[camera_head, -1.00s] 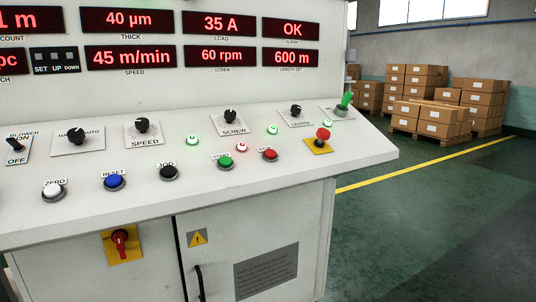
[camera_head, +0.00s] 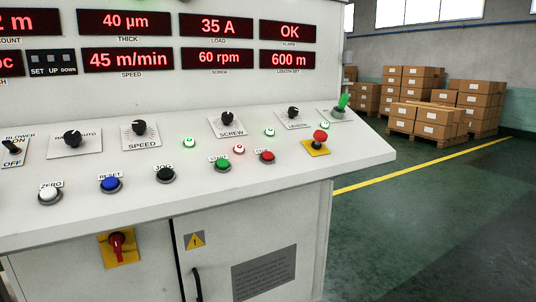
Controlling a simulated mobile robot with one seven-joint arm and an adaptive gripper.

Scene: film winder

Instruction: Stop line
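The control panel (camera_head: 300,172) of the film winder fills the left and middle of the head view. A red push button (camera_head: 267,156) sits on its sloped face; its label is partly hidden and too small to read surely. A green button (camera_head: 222,166) is left of it, labelled START as far as I can tell. A red mushroom button (camera_head: 320,136) on a yellow plate is to the right. The speed display (camera_head: 128,60) reads 45 m/min and the screw display (camera_head: 226,58) reads 60 rpm. My gripper is not in view.
Black JOG (camera_head: 166,176), blue RESET (camera_head: 111,184) and white ZERO (camera_head: 50,196) buttons line the panel's front. A red rotary switch (camera_head: 117,245) is on the cabinet below. Stacked boxes (camera_head: 430,120) stand far right. The green floor (camera_head: 420,215) right of the panel is clear.

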